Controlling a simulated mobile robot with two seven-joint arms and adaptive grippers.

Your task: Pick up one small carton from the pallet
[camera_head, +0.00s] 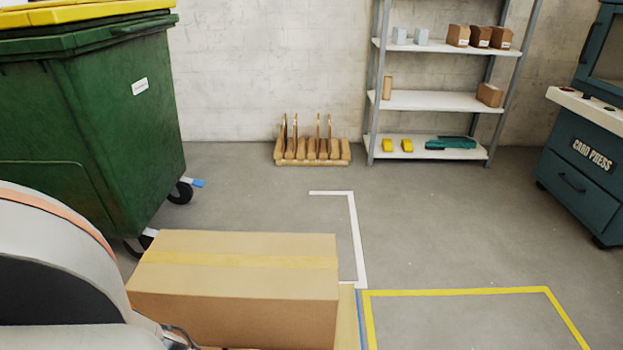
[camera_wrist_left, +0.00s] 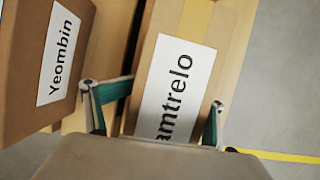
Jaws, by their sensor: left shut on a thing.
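In the left wrist view a brown carton with a white label ending in "amtrelo" (camera_wrist_left: 205,25) lies between the two green-sided fingers of my left gripper (camera_wrist_left: 152,95). The gripper is shut on this carton, one finger at each side. A second carton labelled "Yeombin" (camera_wrist_left: 80,30) sits close by on the left. Wooden pallet boards (camera_wrist_left: 112,45) show between them. In the head view a taped brown carton (camera_head: 240,300) stands at the bottom, with a strip of the pallet (camera_head: 347,320) at its right. My left arm covers the lower left, and the fingertips are hidden there. My right gripper is out of view.
A green wheeled bin (camera_head: 110,130) with a yellow lid stands at the left. A wooden rack (camera_head: 312,158) and a shelf unit (camera_head: 430,100) with small boxes stand by the wall. A teal card press (camera_head: 580,160) is at the right. The yellow-marked floor (camera_head: 460,325) is clear.

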